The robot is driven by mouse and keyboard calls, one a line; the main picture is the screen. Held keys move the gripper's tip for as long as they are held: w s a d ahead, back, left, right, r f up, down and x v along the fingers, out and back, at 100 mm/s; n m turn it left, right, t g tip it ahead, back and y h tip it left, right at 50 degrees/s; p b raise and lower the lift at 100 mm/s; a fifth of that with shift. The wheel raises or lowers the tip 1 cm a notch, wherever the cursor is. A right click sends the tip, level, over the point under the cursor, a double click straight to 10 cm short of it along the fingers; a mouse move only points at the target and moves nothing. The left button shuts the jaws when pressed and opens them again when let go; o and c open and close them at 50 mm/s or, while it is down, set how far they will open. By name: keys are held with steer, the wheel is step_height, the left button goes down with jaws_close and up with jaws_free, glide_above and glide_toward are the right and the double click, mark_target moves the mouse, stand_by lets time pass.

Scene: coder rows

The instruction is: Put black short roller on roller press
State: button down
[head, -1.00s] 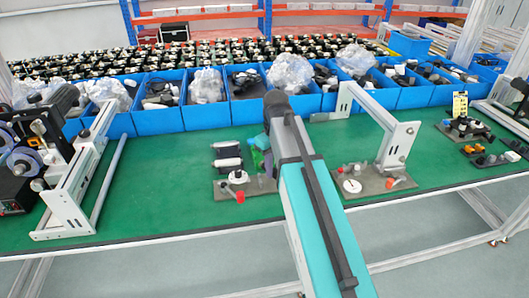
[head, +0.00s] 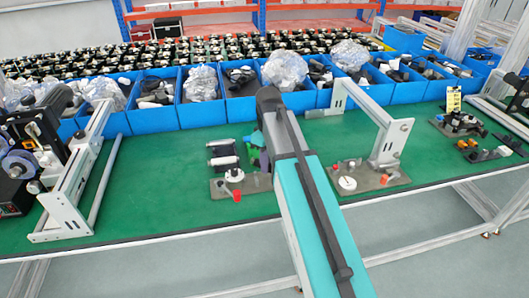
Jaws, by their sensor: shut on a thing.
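My gripper (head: 257,157) shows only as a small teal and green part at the left edge of my arm, over the green table; my arm hides most of it. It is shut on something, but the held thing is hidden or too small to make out. Beside it on the left, dark cylinders with white parts (head: 223,154), roller-like, stand above a grey base plate (head: 217,190) with a white disc and a red knob. A similar plate (head: 362,188) with a white disc and an orange-red part lies right of my arm. I cannot tell which fixture is the roller press.
A row of blue bins (head: 156,108) closes off the table's back. Metal frames stand at left (head: 68,205) and right (head: 388,130). More small fixtures (head: 462,124) sit at far right. The green table (head: 160,185) is clear left of centre.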

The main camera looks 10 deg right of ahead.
steer(key=n+p, duration=0.1)
steer(key=n, duration=0.1)
steer(key=w+n+p, duration=0.1)
steer(key=w+r+n+p, duration=0.1)
steer(key=n, duration=0.1)
steer(key=shift+n, duration=0.3)
steer(key=n+p, duration=0.1)
steer(key=w+n+p, duration=0.1)
steer(key=n, duration=0.1)
steer(key=shift+w+f+n, duration=0.1)
steer(key=shift+n, duration=0.2)
steer(key=shift+f, duration=0.1)
steer(key=shift+f+b, duration=1.35)
steer(key=shift+f, duration=0.45)
steer(key=shift+f, duration=0.25)
steer(key=shift+f, duration=0.65)
steer(key=shift+f+b, duration=0.3)
steer(key=shift+f, duration=0.6)
stand_by(1.0)
steer(key=c, duration=1.4)
jaws_free()
steer(key=shift+c, duration=0.2)
